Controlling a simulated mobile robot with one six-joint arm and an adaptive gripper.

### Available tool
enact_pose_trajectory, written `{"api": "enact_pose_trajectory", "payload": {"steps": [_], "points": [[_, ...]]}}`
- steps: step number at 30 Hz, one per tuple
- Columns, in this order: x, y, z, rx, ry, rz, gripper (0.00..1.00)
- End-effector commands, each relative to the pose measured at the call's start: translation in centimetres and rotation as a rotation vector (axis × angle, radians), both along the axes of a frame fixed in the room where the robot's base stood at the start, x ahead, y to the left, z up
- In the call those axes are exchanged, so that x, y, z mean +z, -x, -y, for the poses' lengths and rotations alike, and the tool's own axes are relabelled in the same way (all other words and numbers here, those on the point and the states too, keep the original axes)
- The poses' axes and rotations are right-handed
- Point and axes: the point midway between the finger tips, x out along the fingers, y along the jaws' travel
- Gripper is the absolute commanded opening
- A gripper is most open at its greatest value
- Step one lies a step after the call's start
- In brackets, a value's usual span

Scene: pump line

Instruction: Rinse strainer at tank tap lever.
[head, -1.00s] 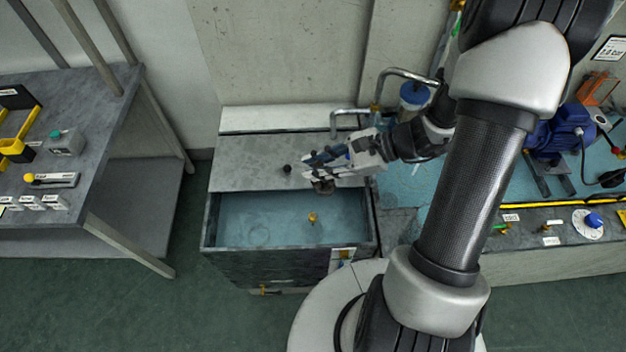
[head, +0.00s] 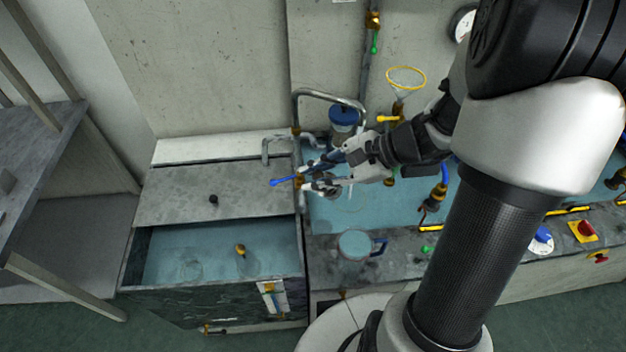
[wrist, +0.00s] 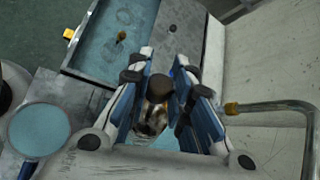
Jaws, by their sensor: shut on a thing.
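My gripper (head: 322,180) is shut on a small metal piece with a dark round cap (wrist: 158,88), likely the strainer. In the head view this piece (head: 325,190) hangs partly hidden among the fingers, above the left end of the blue basin. A blue lever (head: 282,181) sticks out left beside the fingertips; I cannot tell whether they touch. A bent grey tap pipe (head: 277,140) stands just behind at the tank's back right. A taller curved pipe (head: 330,95) rises behind the gripper and also shows in the wrist view (wrist: 270,106).
The tank (head: 215,285) at left holds water, with a brass fitting (head: 240,251) in it and a black knob (head: 213,199) on its cover. A round blue-handled vessel (head: 355,245) stands on the counter. A blue-lidded jar (head: 343,118) and a yellow-ringed funnel (head: 406,78) are behind.

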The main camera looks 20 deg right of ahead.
Motion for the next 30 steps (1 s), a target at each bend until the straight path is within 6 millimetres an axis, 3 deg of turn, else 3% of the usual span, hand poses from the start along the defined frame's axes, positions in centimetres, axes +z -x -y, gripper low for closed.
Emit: {"api": "enact_pose_trajectory", "payload": {"steps": [30], "points": [[-1.9,-5.8,8.1,-0.001,0.000,0.001,0.00]]}}
